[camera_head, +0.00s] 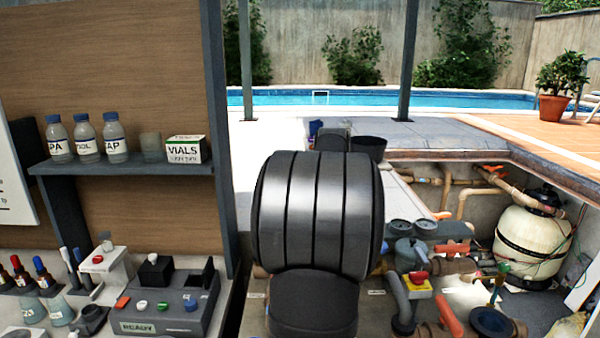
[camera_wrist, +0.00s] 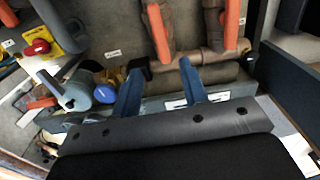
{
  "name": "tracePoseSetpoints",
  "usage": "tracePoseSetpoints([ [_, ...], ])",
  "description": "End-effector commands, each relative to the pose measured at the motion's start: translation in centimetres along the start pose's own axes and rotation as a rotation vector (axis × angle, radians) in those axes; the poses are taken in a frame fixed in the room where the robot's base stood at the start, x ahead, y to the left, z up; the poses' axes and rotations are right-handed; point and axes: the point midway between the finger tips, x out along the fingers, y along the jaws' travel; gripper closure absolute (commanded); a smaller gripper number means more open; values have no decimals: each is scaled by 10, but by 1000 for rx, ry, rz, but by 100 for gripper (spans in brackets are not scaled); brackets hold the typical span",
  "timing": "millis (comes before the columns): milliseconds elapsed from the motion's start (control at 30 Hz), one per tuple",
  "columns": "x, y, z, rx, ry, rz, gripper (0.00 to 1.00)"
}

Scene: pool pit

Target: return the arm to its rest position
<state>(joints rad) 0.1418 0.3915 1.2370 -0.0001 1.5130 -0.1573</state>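My gripper (camera_wrist: 161,70) shows in the wrist view as two blue fingers standing well apart. It is open, and I see nothing held between the fingers. Beyond the fingertips are brown pipes (camera_wrist: 210,50) with orange valve handles (camera_wrist: 157,28); how far off they are I cannot tell. In the head view my own dark arm links fill the middle and hide the gripper.
Right of my arm in the head view are a red-and-yellow switch (camera_head: 417,284), pipework and a cream filter tank (camera_head: 532,240) in the pit. On the left are a shelf (camera_head: 120,168) with bottles and a vials box (camera_head: 186,149), and a test device (camera_head: 165,310) below.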

Motion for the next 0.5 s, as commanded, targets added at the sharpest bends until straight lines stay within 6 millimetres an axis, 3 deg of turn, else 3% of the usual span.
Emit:
tracePoseSetpoints([
  [200, 46, 0, 0, 0, -5, -1, 60],
  [500, 97, 0, 0, 0, -3, -1, 60],
])
